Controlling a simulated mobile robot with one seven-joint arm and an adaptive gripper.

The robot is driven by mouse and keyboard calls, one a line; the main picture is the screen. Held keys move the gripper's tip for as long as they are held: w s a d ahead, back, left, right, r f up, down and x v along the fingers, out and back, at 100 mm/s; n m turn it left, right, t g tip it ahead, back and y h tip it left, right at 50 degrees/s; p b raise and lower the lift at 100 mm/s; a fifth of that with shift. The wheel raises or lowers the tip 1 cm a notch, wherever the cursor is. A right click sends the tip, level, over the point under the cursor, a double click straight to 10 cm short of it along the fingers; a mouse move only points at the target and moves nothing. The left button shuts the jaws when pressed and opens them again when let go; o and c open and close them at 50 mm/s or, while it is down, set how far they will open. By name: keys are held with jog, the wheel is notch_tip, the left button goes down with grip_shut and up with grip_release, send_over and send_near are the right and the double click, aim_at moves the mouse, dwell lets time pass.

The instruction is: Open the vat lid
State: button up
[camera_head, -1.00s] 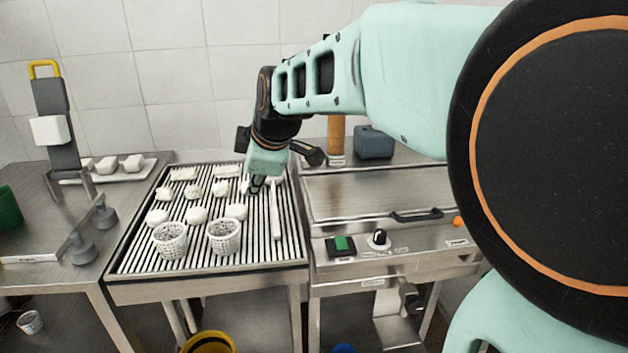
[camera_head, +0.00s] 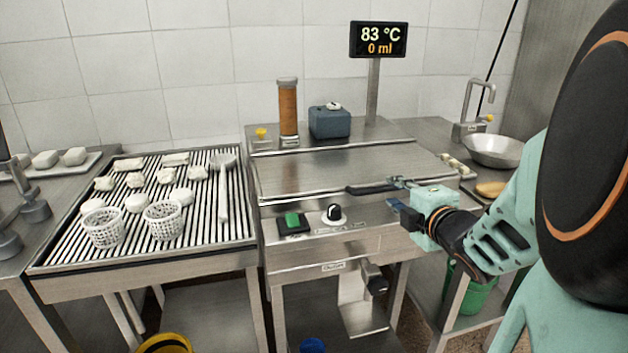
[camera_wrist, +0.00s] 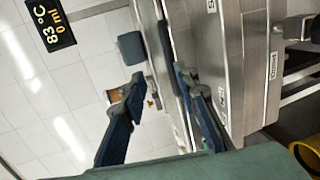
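The vat lid (camera_head: 345,172) is a flat steel panel on top of the steel vat unit. It appears down. Its black bar handle (camera_head: 368,189) runs along the front edge, toward the right. My gripper (camera_head: 402,190) is at the handle's right end, coming in from the right. In the wrist view my gripper (camera_wrist: 158,78) has its two blue-black fingers spread apart. The dark handle (camera_wrist: 165,45) shows close beside the right finger. I cannot tell whether a finger touches it.
A green switch (camera_head: 293,222) and a black knob (camera_head: 334,212) sit on the vat's front. Behind the lid stand a brown cylinder (camera_head: 288,108), a blue-grey box (camera_head: 329,122) and a display (camera_head: 378,40) reading 83 °C, 0 ml. A ribbed draining table (camera_head: 75,235) with baskets adjoins left.

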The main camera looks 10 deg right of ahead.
aim_at(379, 191)
jog(key=shift+y, duration=0.4)
jog(key=b+x, duration=0.1)
jog(key=x, duration=0.3)
jog(key=f+b+x, duration=0.1)
jog(key=x, duration=0.3)
jog(key=shift+w+a+f, duration=0.15)
jog(key=shift+f, duration=0.2)
jog(key=shift+c, duration=0.6)
grip_shut()
